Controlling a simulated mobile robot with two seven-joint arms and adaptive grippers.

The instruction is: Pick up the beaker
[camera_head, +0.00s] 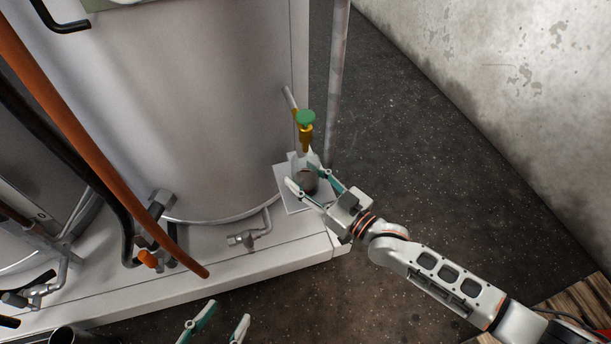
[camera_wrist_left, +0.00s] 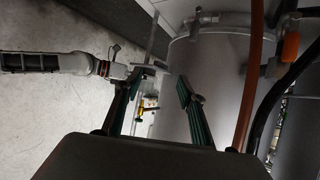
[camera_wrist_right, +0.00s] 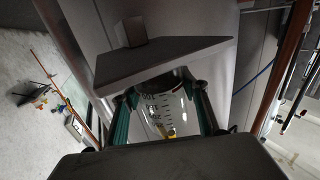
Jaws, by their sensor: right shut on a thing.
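The beaker (camera_wrist_right: 158,112) is clear glass with dark graduation marks. It sits between the fingers of my right gripper (camera_wrist_right: 160,93), which is shut on it. In the head view the beaker (camera_head: 308,182) is at the small pale shelf (camera_head: 290,203), below the green-handled brass valve (camera_head: 305,130), partly hidden by the right gripper (camera_head: 301,168). I cannot tell whether it touches the shelf. My left gripper (camera_head: 229,313) is at the bottom edge of the head view, fingers apart and empty, well away from the beaker. The left wrist view also shows its open fingers (camera_wrist_left: 160,82).
A large metal drum (camera_head: 200,110) stands on a white platform (camera_head: 285,253) behind the shelf. Orange (camera_head: 90,135) and black hoses run down at the left. A vertical pole (camera_head: 337,80) stands beside the shelf. Open dark floor (camera_head: 440,150) lies to the right, up to a concrete wall.

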